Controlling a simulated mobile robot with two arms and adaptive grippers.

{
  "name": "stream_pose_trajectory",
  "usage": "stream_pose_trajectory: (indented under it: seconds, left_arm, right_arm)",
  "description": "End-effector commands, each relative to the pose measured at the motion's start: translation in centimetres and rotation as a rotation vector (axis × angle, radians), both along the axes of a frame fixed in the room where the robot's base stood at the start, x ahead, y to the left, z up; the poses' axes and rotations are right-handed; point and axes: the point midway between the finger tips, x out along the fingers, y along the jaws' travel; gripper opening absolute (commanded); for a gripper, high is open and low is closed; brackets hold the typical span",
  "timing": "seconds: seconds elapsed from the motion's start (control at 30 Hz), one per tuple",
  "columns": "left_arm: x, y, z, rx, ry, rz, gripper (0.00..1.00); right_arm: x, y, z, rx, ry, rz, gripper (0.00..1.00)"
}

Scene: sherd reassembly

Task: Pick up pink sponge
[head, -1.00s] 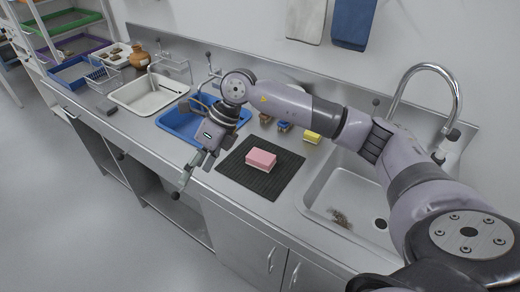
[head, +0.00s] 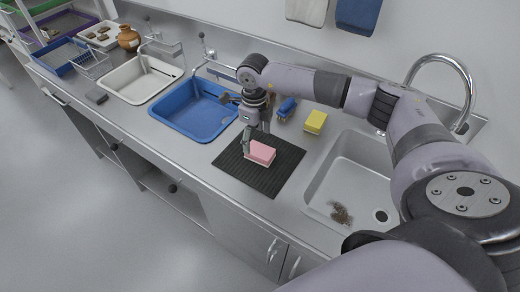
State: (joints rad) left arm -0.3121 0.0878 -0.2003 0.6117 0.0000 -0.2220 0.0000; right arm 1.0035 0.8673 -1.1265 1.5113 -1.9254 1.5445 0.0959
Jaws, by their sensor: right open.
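The pink sponge (head: 262,153) lies on a black ribbed mat (head: 284,176) on the steel counter, between the blue basin and the sink. My right gripper (head: 254,148) points down at the sponge's left and back side. It is open, and its fingers overlap the sponge's edge in the picture. I cannot tell whether they touch it. My left gripper does not show.
A yellow sponge (head: 316,122) and a blue brush-like item (head: 287,107) stand behind the mat. The blue basin (head: 208,122) is to the left. The steel sink (head: 348,178) with a tall faucet (head: 466,88) is to the right.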

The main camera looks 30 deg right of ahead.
Motion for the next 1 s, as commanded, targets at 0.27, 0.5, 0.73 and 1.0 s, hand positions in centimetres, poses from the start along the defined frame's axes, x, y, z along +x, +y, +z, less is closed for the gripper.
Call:
stream_pose_trajectory:
  seconds: [0.27, 0.5, 0.73, 1.0]
  left_arm:
    - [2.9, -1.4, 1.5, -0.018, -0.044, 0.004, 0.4]
    - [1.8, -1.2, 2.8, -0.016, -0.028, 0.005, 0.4]
    - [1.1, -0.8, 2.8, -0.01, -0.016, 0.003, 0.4]
    - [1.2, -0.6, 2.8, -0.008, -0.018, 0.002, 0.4]
  right_arm:
    - [-0.1, -0.2, -1.9, 0.0, 0.003, 0.0, 0.72]
    - [0.0, -0.4, -5.5, 0.002, 0.001, 0.0, 0.72]
    - [0.0, -0.4, -6.3, 0.002, -0.001, 0.002, 0.72]
    - [0.0, -0.4, -6.2, 0.002, -0.001, 0.001, 0.6]
